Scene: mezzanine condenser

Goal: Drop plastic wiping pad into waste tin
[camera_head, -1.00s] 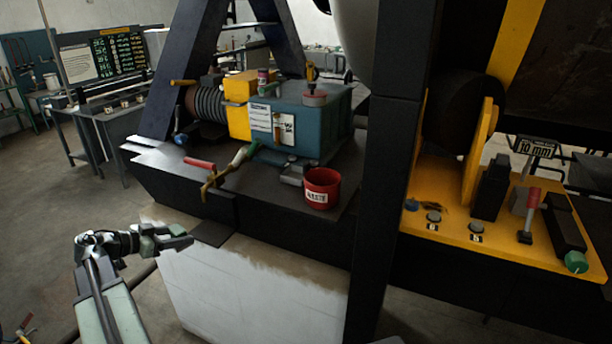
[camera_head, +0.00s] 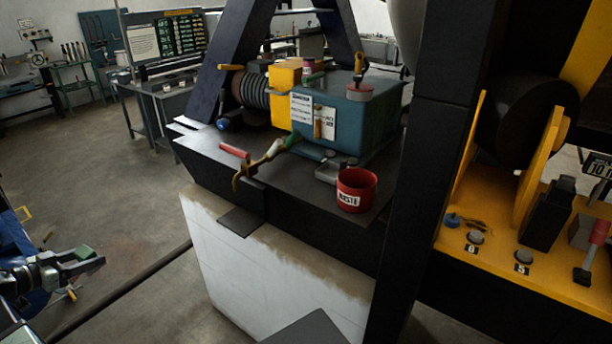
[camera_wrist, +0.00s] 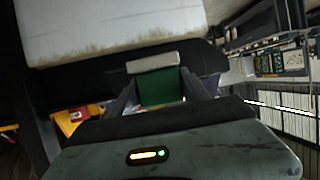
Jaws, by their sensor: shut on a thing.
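My gripper (camera_head: 92,260) is at the far left of the head view, well apart from the tin. It is shut on a green pad (camera_head: 83,252), taken to be the wiping pad. In the wrist view the green pad (camera_wrist: 160,87) sits between the fingers, with a pale strip at its far end.
A brass valve with a red handle (camera_head: 235,151) lies on the ledge left of the tin. The dark upright post (camera_head: 435,150) stands right of it. A white plinth (camera_head: 265,270) is below. Open floor (camera_head: 130,220) lies between my gripper and the plinth.

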